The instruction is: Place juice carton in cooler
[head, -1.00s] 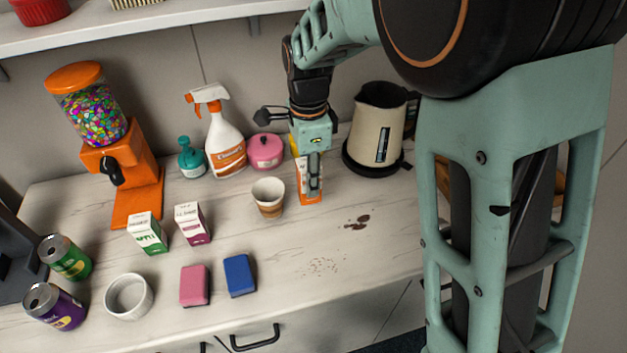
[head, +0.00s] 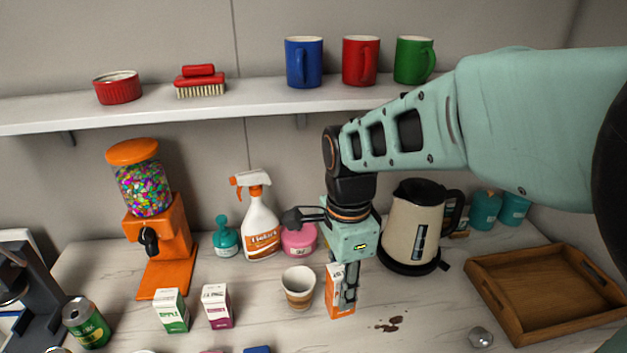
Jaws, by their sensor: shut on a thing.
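My gripper (head: 347,288) points down and is shut on an orange and white juice carton (head: 334,304). The fingers hide part of the carton. It is upright at the counter, just right of a paper cup; I cannot tell whether its base touches the surface. Two other small cartons stand left of the cup: a green and white one (head: 171,312) and a purple and white one (head: 217,306). No cooler shows in this view.
A kettle (head: 408,225) stands close behind and right of my gripper. The paper cup (head: 298,288) is close on its left. A wooden tray (head: 488,298) lies right, past a dark spill (head: 390,324). A shelf (head: 250,100) with mugs runs above.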

